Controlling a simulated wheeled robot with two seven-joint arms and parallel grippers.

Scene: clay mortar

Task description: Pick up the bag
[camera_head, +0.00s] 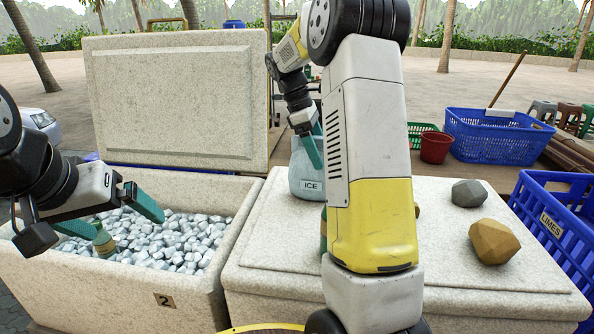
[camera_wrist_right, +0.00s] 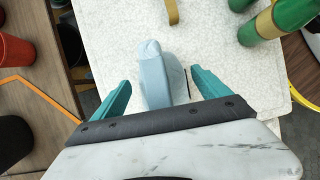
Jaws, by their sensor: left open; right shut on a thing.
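The bag (camera_head: 306,180) is pale blue, marked ICE, and stands upright on the closed lid of the right-hand stone chest. My right gripper (camera_head: 310,140) reaches down to the top of it and is shut on it. In the right wrist view the bag (camera_wrist_right: 155,75) rises between the two teal fingers of my right gripper (camera_wrist_right: 162,95). My right arm hides part of the lid beside the bag. My left gripper (camera_head: 110,215) is open over the left-hand chest, near a green bottle with a gold neck (camera_head: 104,243).
The open chest (camera_head: 190,292) holds many ice cubes; its lid (camera_head: 175,100) stands raised behind. A grey stone (camera_head: 469,193) and a brown stone (camera_head: 494,241) lie on the right lid. A blue LIMES crate (camera_head: 560,225) stands right. A red bucket (camera_head: 435,147) is behind.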

